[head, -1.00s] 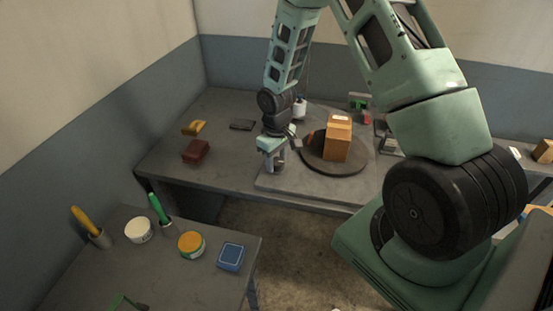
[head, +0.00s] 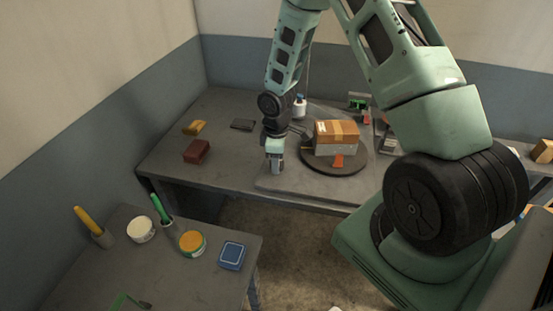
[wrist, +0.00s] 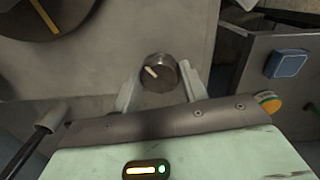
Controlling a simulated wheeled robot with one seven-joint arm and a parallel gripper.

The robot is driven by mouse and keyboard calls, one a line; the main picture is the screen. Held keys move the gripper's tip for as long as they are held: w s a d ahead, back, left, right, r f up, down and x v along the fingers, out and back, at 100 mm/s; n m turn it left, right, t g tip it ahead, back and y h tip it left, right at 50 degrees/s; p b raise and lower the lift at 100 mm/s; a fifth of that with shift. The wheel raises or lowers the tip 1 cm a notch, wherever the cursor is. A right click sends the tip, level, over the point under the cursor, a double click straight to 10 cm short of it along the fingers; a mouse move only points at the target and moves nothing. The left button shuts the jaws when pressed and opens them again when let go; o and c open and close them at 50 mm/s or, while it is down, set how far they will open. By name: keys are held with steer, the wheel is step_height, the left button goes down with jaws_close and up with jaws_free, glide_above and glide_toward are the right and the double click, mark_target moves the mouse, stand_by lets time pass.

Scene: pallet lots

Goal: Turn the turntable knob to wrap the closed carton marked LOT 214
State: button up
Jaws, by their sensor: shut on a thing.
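A brown carton (head: 337,129) with a paler tape strip sits closed on the dark round turntable (head: 358,168). Its lower part looks grey and pale, like film; its lot marking is too small to read. A red-orange piece (head: 338,161) shows at its near side. My gripper (head: 276,168) points down at the left of the turntable. In the wrist view, the round metal knob (wrist: 160,82) with a pale pointer line stands between my two fingers (wrist: 159,92), which are shut on it. The turntable's edge also shows in the wrist view (wrist: 74,28).
A white bottle (head: 299,108) stands behind the turntable. A red-brown block (head: 197,151), a yellow item (head: 194,128) and a dark flat item (head: 242,125) lie at left on the bench. The near table holds a blue box (head: 231,255), two tubs and two upright handles.

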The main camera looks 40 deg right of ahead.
stand_by(0.4)
steer(key=o, duration=1)
steer(key=shift+r, duration=0.1)
step_height(320, 180, up, 17)
steer(key=b, duration=0.1)
steer(key=shift+r, duration=0.15)
stand_by(0.8)
